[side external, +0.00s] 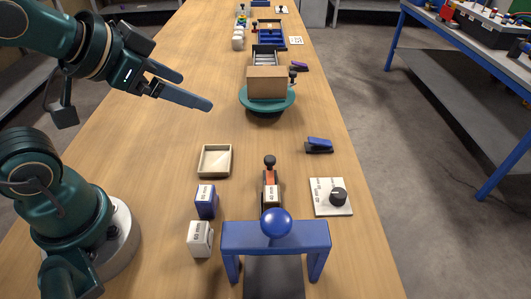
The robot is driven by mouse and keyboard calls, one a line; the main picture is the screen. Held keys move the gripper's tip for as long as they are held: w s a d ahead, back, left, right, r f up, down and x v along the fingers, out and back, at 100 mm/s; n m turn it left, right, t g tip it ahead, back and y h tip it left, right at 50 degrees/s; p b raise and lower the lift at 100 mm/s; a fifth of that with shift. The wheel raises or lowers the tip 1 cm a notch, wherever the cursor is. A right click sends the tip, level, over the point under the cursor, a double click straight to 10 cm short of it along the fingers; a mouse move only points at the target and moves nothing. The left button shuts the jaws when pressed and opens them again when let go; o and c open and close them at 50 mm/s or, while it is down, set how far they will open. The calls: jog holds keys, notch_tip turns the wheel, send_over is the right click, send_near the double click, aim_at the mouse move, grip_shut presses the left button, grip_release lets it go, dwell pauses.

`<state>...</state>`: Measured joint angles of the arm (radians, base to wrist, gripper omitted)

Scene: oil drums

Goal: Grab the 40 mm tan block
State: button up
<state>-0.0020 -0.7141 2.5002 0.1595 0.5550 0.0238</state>
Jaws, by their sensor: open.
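My gripper (196,91) is open and empty, high over the left part of the bench, its two fingers pointing right. No block is plainly marked as the 40 mm tan one; the printed labels are too small to read. A brown-tan box (266,82) sits on a green round turntable (257,103), right of my gripper in the picture. A blue block with a pale label (205,202) and an off-white block (200,240) stand near my base. A small pale labelled piece (271,194) is by an orange and black tool (270,176).
A shallow wooden tray (203,163) is empty. A blue arched press with a ball knob (276,229) stands in front. A blue stapler (319,145) and a white dial plate (331,197) lie at right. Blue bins (271,39) are farther back. The left-middle bench is clear.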

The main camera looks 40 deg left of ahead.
jog(key=w+m+t, duration=0.2)
jog(key=w+m, duration=0.1)
jog(key=w, duration=0.3)
jog(key=m+g+h, duration=0.3)
jog(key=m+h, duration=0.5)
jog(key=h, duration=0.3)
send_over(271, 198)
jog(key=w+a, duration=0.1)
jog(key=a, duration=0.4)
notch_tip(271, 198, down, 12)
jog(key=s+f, duration=0.1)
jog(key=s+d+f+g, duration=0.1)
jog(key=f, duration=0.1)
jog(key=shift+s+n, duration=0.25)
jog(key=shift+n, duration=0.05)
jog(key=shift+s+a+f+n+g, duration=0.1)
jog(key=shift+f+n+g, duration=0.2)
jog(key=shift+f, duration=0.1)
jog(key=shift+x, duration=2.45)
jog(key=shift+r, duration=0.1)
